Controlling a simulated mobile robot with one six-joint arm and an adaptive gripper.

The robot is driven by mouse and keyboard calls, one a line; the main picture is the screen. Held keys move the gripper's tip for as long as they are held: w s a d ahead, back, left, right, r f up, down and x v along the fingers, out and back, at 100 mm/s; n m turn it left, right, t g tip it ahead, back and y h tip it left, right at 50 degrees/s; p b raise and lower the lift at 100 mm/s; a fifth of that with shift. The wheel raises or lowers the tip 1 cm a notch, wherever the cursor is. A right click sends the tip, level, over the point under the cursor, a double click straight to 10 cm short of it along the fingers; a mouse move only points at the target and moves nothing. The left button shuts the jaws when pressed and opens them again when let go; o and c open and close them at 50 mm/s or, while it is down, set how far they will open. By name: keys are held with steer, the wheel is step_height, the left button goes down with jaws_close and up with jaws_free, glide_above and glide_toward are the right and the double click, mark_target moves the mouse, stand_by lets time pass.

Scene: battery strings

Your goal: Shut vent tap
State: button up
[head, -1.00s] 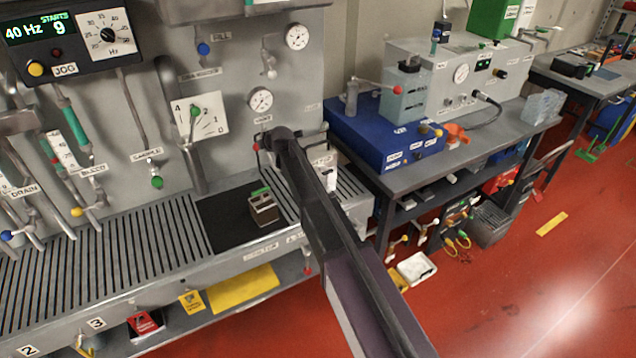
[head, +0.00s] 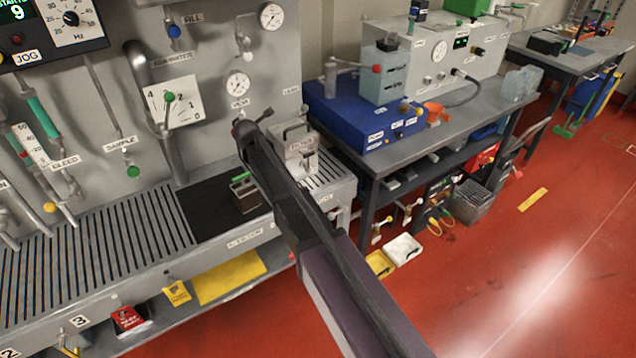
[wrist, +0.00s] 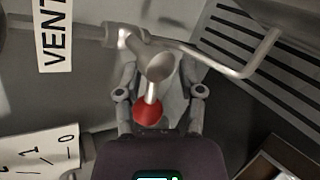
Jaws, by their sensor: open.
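The vent tap shows in the wrist view as a metal body (wrist: 160,66) on a pipe, with a short lever ending in a red knob (wrist: 148,110). The VENT label (wrist: 57,38) is to its left. My gripper (wrist: 158,94) is open, with one finger on each side of the red knob. I cannot tell whether either finger touches it. In the head view my gripper (head: 252,126) is at the wall panel, just below a gauge, and my arm hides the tap there.
A dial plate (head: 174,103) with a green pointer is left of my gripper. A small dark block with a green top (head: 244,195) stands on the black mat (head: 205,222) below. A grey filter box (head: 297,152) is close on the right, beside the blue unit (head: 360,118).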

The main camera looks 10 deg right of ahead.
steer(key=shift+w+d+f+n+t+h+b, duration=0.1)
steer(key=shift+d+f+n+t+h+b, duration=0.1)
steer(key=shift+n+t+h+b, duration=0.75)
steer(key=shift+w+d+f+n+t+h+b, duration=0.25)
steer(key=shift+n+t+b, duration=0.35)
steer(key=shift+n+b, duration=0.75)
steer(key=shift+s+d+f+n+t+h+b, duration=0.1)
steer(key=shift+n+t+h+b, duration=0.65)
steer(key=shift+b, duration=0.75)
steer(key=shift+d+n+t+b, duration=0.15)
steer(key=shift+n+t+b, duration=0.55)
steer(key=shift+n+b, duration=0.5)
steer(key=s+a, duration=0.2)
steer(key=s, duration=1.2)
steer(key=s+d+f+m+g+h+p, duration=0.1)
steer(key=s+d+f+m+g, duration=0.1)
steer(key=d+m, duration=0.4)
steer(key=s+d+f+m+g+h+p, duration=0.1)
steer(key=s+d+f+m+g+h, duration=0.1)
steer(key=d+m, duration=0.4)
steer(key=s+d+f+m+g+h+p, duration=0.1)
steer(key=d+m+g, duration=0.3)
steer(key=d, duration=0.6)
steer(key=shift+s+d+f+m+h, duration=0.45)
steer(key=shift+f+m, duration=0.3)
steer(key=shift+m, duration=0.2)
steer(key=shift+w+a, duration=0.1)
